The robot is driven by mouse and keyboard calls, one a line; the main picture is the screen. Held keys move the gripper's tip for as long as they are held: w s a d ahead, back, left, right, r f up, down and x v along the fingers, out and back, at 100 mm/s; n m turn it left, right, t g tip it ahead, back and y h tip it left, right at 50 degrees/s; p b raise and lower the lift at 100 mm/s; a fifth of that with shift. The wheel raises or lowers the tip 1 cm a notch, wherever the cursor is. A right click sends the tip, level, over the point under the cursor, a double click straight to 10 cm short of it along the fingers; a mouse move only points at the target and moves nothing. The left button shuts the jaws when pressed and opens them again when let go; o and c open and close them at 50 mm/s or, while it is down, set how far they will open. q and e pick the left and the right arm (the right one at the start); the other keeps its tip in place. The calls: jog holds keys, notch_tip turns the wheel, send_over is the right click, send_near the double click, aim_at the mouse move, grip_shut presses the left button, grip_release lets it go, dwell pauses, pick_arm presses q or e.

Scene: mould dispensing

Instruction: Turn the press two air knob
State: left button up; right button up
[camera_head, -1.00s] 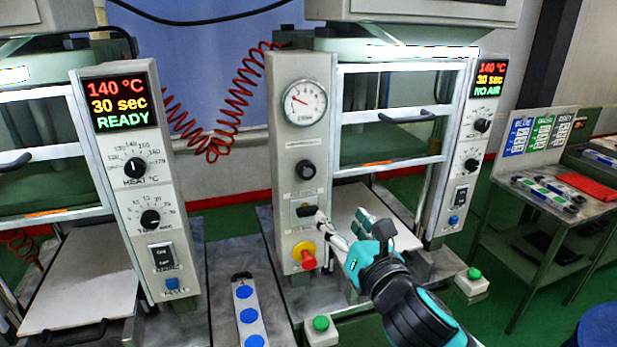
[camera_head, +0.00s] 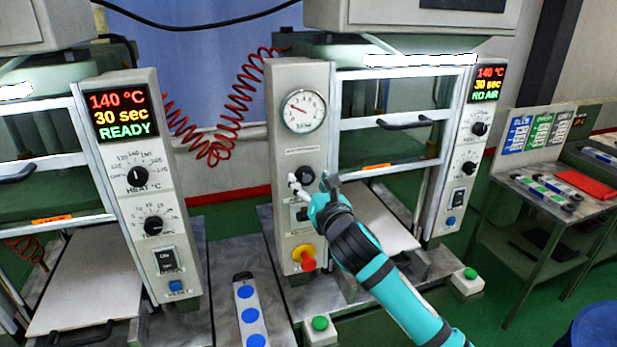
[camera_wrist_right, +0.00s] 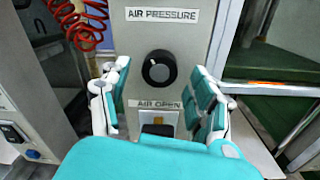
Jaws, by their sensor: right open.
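The air knob of press two (camera_head: 305,176) is a round black knob on the grey panel below the pressure gauge (camera_head: 304,106). In the right wrist view the knob (camera_wrist_right: 159,68) sits under the "AIR PRESSURE" label, its white mark pointing up. My right gripper (camera_head: 312,183) is open and empty, just below and in front of the knob. In the wrist view its fingers (camera_wrist_right: 160,90) stand apart on either side, and no contact with the knob shows. Press two's display (camera_head: 489,84) reads 140 °C, 30 sec, NO AIR. My left gripper is not in view.
Below the knob are the "AIR OPEN" switch (camera_wrist_right: 158,120) and a red emergency button (camera_head: 307,261) on a yellow base. Press one's display (camera_head: 121,115) reads READY at left. A red coiled hose (camera_head: 240,110) hangs behind. A green button (camera_head: 320,323) stands low in front.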

jog(key=shift+w+a, duration=0.25)
jog(key=shift+w, duration=0.3)
jog(key=c, duration=1.1)
jog(key=shift+c, duration=0.2)
